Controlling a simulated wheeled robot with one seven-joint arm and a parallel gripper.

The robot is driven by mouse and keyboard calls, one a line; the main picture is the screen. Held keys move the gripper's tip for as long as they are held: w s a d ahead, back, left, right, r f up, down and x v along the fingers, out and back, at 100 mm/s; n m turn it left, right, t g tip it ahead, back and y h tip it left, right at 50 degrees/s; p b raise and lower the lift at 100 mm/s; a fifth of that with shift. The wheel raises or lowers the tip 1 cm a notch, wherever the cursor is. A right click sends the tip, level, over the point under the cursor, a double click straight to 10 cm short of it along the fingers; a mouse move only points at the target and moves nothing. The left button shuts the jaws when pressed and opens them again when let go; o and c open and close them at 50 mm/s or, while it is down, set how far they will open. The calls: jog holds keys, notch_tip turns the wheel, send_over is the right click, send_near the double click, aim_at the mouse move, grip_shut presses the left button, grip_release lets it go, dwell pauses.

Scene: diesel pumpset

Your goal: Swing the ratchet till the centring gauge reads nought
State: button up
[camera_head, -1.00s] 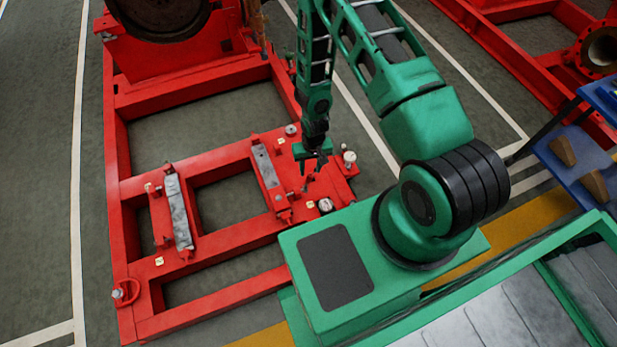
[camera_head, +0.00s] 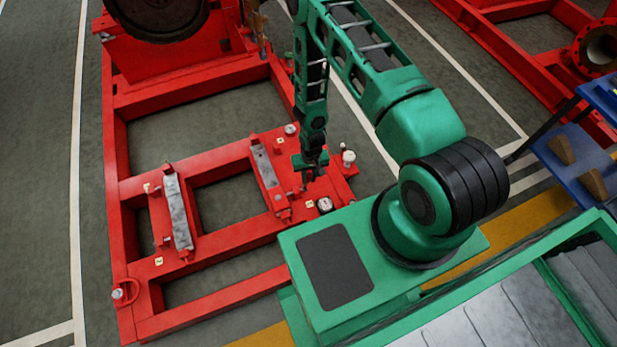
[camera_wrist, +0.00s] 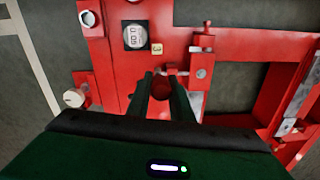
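My gripper (camera_head: 307,182) points down over the right end of the red base frame. In the wrist view its two dark fingers (camera_wrist: 161,82) stand apart, one on each side of a red rounded end, which looks like the ratchet handle (camera_wrist: 161,89). I see no clear grip on it; contact is hard to judge. The round white-faced centring gauge (camera_head: 325,205) sits on the frame just in front of my gripper. It also shows in the wrist view (camera_wrist: 136,36), turned sideways, and its figures are too small to read surely.
The red base frame (camera_head: 120,220) carries two grey pads, left (camera_head: 179,215) and right (camera_head: 264,165). A pale knob (camera_head: 348,157) stands close right of my gripper and shows in the wrist view (camera_wrist: 73,98). A blue stand (camera_head: 575,150) with brown wedges is far right.

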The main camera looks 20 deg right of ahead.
grip_shut()
jog(key=shift+w+r+g, duration=0.15)
jog(key=shift+w+g, duration=0.25)
jog(key=shift+w, duration=0.35)
jog(key=o, duration=0.8)
grip_release()
notch_tip(320, 180, up, 11)
jog(key=w, duration=0.1)
jog(key=shift+d, duration=0.25)
dwell(0.3)
